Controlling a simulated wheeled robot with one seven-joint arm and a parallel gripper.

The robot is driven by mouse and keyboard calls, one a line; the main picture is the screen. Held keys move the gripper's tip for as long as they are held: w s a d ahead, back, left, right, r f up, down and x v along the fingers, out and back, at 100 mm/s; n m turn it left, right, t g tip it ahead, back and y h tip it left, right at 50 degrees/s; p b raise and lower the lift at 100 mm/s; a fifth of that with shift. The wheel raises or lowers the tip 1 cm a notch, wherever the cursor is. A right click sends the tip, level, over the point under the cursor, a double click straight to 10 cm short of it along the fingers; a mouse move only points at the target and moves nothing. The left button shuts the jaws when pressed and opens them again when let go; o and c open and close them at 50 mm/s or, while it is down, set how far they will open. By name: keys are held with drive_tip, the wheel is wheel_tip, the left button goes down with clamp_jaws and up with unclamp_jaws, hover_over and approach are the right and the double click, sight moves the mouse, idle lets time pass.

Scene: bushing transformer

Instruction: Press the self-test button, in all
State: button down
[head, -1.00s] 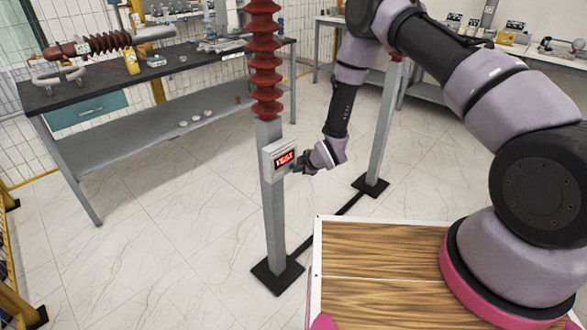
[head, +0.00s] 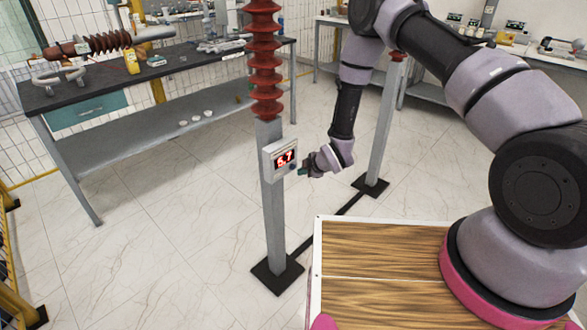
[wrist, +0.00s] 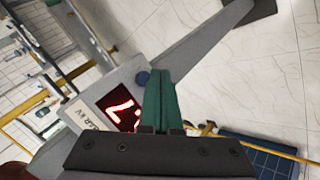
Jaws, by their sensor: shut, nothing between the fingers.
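A pale grey meter box (head: 268,160) is fixed to a grey post under a red ribbed insulator. Its red-lit display (head: 285,159) reads a number that looks like 5.7 or 6.7.
The grey post (head: 273,225) stands on a black foot. A dark-topped workbench (head: 150,68) with tools is at the left. Open tiled floor (head: 180,230) lies left of the post.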

drive_tip(key=s+d, duration=0.2)
drive_tip(key=d, duration=0.1)
drive_tip(key=shift+s+d, duration=0.25)
drive_tip(key=shift+s, duration=0.1)
idle(0.4)
